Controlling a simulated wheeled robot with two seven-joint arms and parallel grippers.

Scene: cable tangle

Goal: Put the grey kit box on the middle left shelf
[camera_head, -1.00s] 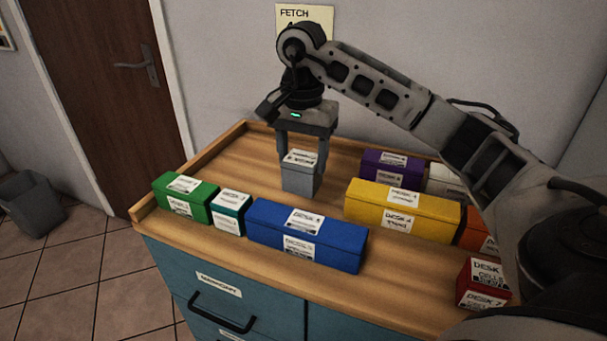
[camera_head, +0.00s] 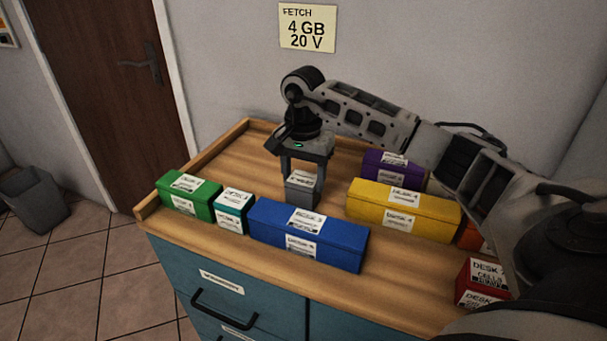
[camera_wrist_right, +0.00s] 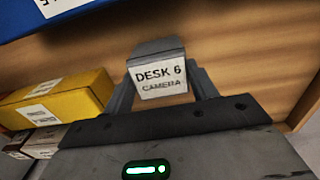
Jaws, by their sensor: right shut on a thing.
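The grey kit box (camera_head: 303,192) is in my right gripper (camera_head: 303,180), just behind the blue box on the wooden cabinet top. In the right wrist view the box (camera_wrist_right: 158,76) sits between both fingers, with a label reading "DESK 6 CAMERA". The right gripper is shut on it, pointing down. I cannot tell whether the box touches the wood. No shelf shows in these frames. My left gripper is not in view.
On the cabinet top (camera_head: 231,160) stand a green box (camera_head: 186,197), a teal box (camera_head: 233,212), a blue box (camera_head: 306,237), a yellow box (camera_head: 403,212), a purple box (camera_head: 388,165) and a red box (camera_head: 483,284). A bin (camera_head: 33,200) stands on the floor. The top's back left is clear.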

